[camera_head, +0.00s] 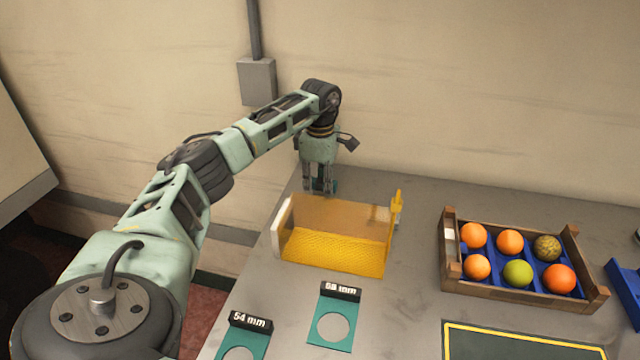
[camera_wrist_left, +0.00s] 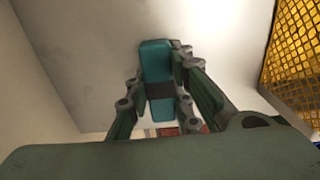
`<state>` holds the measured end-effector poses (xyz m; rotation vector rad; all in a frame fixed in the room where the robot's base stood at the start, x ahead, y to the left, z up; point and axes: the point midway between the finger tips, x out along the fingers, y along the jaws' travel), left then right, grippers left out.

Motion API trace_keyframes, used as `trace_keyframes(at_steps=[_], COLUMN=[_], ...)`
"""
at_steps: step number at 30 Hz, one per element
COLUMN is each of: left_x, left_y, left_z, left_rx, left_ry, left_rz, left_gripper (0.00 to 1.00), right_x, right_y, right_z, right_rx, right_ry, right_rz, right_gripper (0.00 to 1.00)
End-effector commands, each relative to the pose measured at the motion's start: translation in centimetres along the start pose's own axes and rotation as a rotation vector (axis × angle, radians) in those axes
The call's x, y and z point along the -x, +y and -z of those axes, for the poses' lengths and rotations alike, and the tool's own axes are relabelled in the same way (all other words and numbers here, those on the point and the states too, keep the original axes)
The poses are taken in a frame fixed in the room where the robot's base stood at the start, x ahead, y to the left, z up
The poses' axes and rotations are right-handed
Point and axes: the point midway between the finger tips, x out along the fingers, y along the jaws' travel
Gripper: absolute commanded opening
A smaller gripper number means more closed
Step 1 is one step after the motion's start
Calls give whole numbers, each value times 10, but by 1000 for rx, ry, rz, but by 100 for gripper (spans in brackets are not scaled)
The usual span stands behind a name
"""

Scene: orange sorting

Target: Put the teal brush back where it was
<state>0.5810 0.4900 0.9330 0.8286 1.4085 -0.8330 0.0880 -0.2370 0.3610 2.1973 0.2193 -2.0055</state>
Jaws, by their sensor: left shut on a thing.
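My left gripper (camera_head: 318,188) points down at the back left of the table, just behind the yellow bin. In the left wrist view, my left gripper (camera_wrist_left: 160,98) is shut on the teal brush (camera_wrist_left: 155,58), a teal block with a dark band around it. In the head view only a small bit of teal shows by the fingertips, and the bin and fingers hide the rest. I cannot tell whether the brush touches the table. My right gripper is not in view.
The yellow bin (camera_head: 330,252) stands close in front of the gripper. A wooden crate (camera_head: 520,292) with several fruits is to the right. Two teal ring gauges, marked 68 mm (camera_head: 332,325) and 54 mm (camera_head: 243,345), lie in front. A wall rises behind; grey table is clear between bin and crate.

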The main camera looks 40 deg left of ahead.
Motion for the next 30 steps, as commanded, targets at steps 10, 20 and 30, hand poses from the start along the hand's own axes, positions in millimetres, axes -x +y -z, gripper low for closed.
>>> trace_keyframes(at_steps=[10,20,30], left_x=[-1,-1,-1], left_y=[0,0,0], left_z=[0,0,0], left_rx=[0,0,0], left_ry=[0,0,0], left_rz=[0,0,0], left_gripper=[29,43,58], right_x=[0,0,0], right_y=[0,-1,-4], right_z=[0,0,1], right_rx=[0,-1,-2], right_ry=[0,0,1], right_rz=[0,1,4], right_gripper=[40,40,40])
